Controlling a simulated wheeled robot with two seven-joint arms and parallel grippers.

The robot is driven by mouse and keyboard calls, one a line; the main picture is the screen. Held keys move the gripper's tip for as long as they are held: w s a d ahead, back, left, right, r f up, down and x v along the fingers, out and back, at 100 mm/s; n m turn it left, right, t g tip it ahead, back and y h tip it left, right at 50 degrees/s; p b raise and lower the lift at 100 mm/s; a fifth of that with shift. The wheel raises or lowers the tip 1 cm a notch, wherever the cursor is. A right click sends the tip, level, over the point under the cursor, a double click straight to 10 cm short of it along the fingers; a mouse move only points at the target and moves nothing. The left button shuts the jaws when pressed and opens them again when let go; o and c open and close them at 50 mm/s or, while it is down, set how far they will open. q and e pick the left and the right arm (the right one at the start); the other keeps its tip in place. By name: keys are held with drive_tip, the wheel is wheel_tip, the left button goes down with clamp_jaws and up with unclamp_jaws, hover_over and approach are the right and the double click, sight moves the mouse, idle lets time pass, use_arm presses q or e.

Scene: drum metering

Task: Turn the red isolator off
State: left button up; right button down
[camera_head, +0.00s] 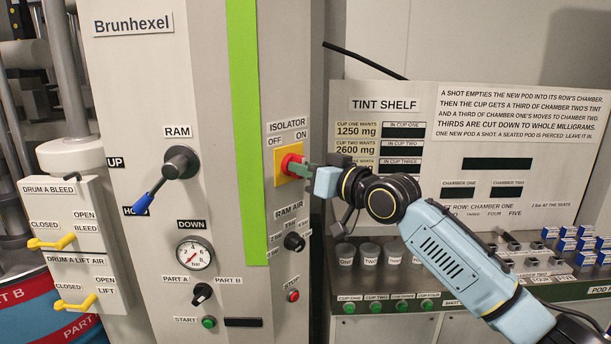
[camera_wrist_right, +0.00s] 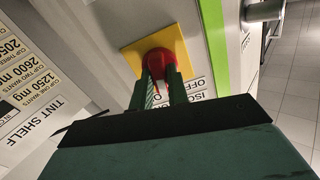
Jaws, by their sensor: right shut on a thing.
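The red isolator (camera_head: 289,163) is a red rotary knob on a yellow square plate (camera_head: 279,178), on the grey cabinet under the ISOLATOR label with OFF at left and ON at right. My right gripper (camera_head: 300,169) is at the knob, its arm coming in from the right. In the right wrist view the two green fingers (camera_wrist_right: 160,88) are shut on the handle of the red knob (camera_wrist_right: 158,60), in front of the yellow plate (camera_wrist_right: 133,60). The fingers hide most of the handle, so its exact angle is hard to tell. My left gripper is not in view.
Below the isolator are the black RAM AIR knob (camera_head: 294,242) and red STOP button (camera_head: 293,296). Left of it are the blue-tipped RAM lever (camera_head: 180,163) and pressure gauge (camera_head: 195,253). The tint shelf panel (camera_head: 425,100), cups (camera_head: 369,254) and blue boxes (camera_head: 567,244) stand at right.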

drive_tip(key=shift+n+p, duration=0.5)
drive_tip(key=shift+n, duration=5.1)
drive_tip(key=c, duration=1.4)
unclamp_jaws()
drive_tip(key=shift+o, duration=0.2)
drive_tip(key=shift+s, duration=0.1)
